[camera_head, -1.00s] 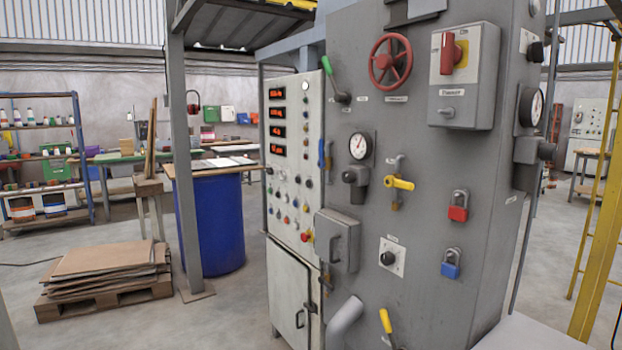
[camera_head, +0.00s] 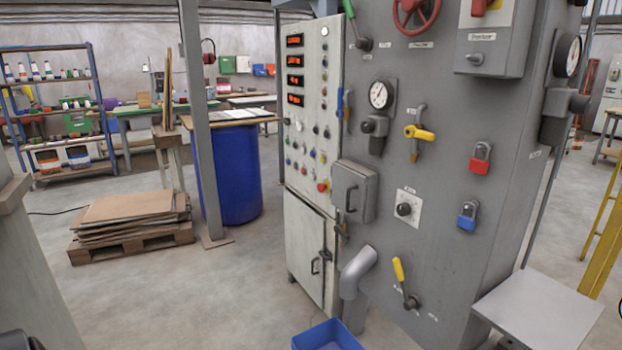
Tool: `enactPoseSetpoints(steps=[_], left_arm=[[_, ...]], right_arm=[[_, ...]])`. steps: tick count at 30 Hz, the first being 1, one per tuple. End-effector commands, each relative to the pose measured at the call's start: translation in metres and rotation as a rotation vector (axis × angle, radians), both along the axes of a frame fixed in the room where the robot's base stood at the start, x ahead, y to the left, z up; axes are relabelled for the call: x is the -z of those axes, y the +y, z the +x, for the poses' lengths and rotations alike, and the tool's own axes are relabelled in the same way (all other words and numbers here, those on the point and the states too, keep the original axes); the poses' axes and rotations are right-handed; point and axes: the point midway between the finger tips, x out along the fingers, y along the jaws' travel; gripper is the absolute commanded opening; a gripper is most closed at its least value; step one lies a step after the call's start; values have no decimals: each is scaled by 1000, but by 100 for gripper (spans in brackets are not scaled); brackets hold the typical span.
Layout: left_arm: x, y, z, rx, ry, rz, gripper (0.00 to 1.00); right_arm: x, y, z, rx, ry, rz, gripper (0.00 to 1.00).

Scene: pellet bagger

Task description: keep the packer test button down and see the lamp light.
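The light grey control panel (camera_head: 307,120) stands left of the large grey machine face. It carries four red-lit displays (camera_head: 295,69), a pale round lamp or button (camera_head: 324,31) at the top, and rows of small coloured buttons and lamps (camera_head: 305,145). A larger red button (camera_head: 323,187) sits low on the panel. The labels are too small to read, so I cannot tell which is the packer test button or its lamp. No lamp is clearly lit. Neither gripper is clearly in view, and nothing touches the panel.
The grey machine (camera_head: 450,120) carries a yellow-handled valve (camera_head: 420,133), red (camera_head: 480,160) and blue (camera_head: 467,217) padlocks and a yellow lever (camera_head: 399,271). A blue bin (camera_head: 326,337) and grey shelf (camera_head: 540,308) are near. Pallet (camera_head: 130,246) and blue drum (camera_head: 229,175) stand left; floor between is clear.

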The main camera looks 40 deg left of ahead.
Motion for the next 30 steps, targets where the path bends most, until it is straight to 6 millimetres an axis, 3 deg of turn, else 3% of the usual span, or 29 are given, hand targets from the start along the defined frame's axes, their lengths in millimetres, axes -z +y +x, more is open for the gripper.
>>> enactPoseSetpoints(steps=[5,14,30], left_arm=[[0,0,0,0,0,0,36],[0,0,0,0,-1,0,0],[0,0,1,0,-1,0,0]], right_arm=[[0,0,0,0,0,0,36],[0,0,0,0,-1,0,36],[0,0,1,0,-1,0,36]])
